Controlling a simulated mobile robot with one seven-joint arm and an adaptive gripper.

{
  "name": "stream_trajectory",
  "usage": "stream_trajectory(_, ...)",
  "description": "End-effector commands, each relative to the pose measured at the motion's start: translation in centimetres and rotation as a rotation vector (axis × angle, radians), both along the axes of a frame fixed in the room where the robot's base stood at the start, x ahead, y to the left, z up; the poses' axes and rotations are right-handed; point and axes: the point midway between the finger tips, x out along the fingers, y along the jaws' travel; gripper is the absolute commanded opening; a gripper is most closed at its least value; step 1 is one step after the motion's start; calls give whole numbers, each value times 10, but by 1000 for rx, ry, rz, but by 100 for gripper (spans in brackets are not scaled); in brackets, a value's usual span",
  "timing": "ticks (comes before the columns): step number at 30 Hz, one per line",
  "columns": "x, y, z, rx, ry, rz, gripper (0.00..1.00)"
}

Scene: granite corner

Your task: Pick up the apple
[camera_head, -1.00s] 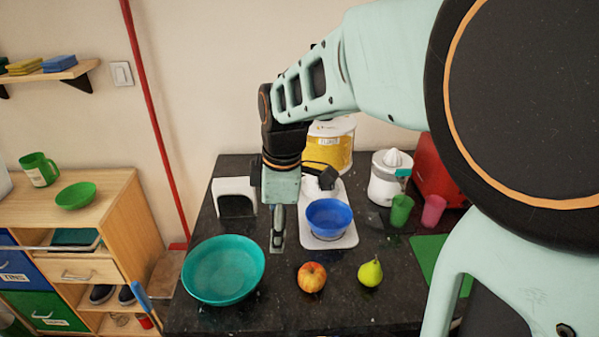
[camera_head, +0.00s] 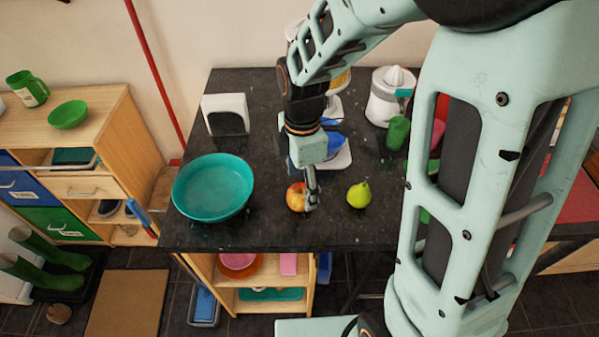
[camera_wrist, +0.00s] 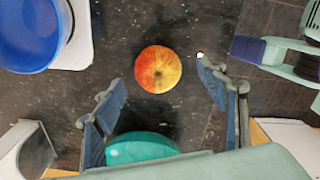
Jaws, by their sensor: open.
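The red and yellow apple (camera_head: 296,197) stands on the dark granite counter (camera_head: 262,235), between the teal bowl and the green pear. In the wrist view the apple (camera_wrist: 158,69) lies just beyond my open fingers, roughly centred between them. My gripper (camera_head: 312,202) points down at the apple and hides part of its right side in the head view. In the wrist view both fingers of my gripper (camera_wrist: 163,95) are spread wide, with nothing between them. I cannot tell the exact height of the fingertips over the counter.
The teal bowl (camera_head: 213,188) is left of the apple and the green pear (camera_head: 359,195) close to its right. The blue bowl (camera_wrist: 28,35) on a white scale (camera_wrist: 80,40) is behind. A white toaster-like box (camera_head: 225,101) and green cup (camera_head: 397,133) stand further back.

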Motion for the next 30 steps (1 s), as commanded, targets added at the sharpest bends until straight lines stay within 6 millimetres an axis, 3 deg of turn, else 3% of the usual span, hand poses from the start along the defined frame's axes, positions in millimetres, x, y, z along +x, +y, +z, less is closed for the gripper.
stream_trajectory(12, 2, 3, -47, -1, 2, -1, 66)
stream_trajectory(21, 3, 3, -50, 0, -1, -1, 66)
stream_trajectory(30, 3, 3, -50, 0, 0, -1, 33)
